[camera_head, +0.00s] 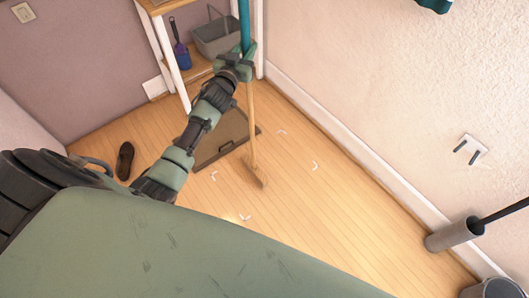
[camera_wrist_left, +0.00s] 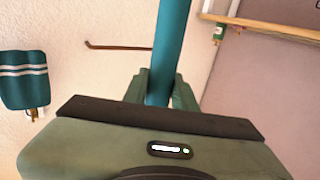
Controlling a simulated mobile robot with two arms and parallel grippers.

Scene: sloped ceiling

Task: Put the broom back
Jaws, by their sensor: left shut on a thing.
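The broom has a teal upper handle (camera_head: 245,20), a pale wooden lower shaft (camera_head: 251,120) and a small brown head (camera_head: 254,172). It stands nearly upright, with its head at or just above the wood floor; contact is hard to tell. My left gripper (camera_head: 242,62) is shut on the handle near the lower end of its teal part. In the left wrist view the teal handle (camera_wrist_left: 168,50) runs up from between the fingers (camera_wrist_left: 160,92). A white wall plate with two dark pegs (camera_head: 468,150) is on the right wall. My right gripper is out of view.
White corner marks (camera_head: 315,166) outline a clear floor patch around the broom head. A brown flat tray-like thing (camera_head: 210,150) lies behind my left arm. A dark shoe (camera_head: 124,160), a shelf with a grey bin (camera_head: 218,36) and a grey cylinder (camera_head: 455,235) stand around.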

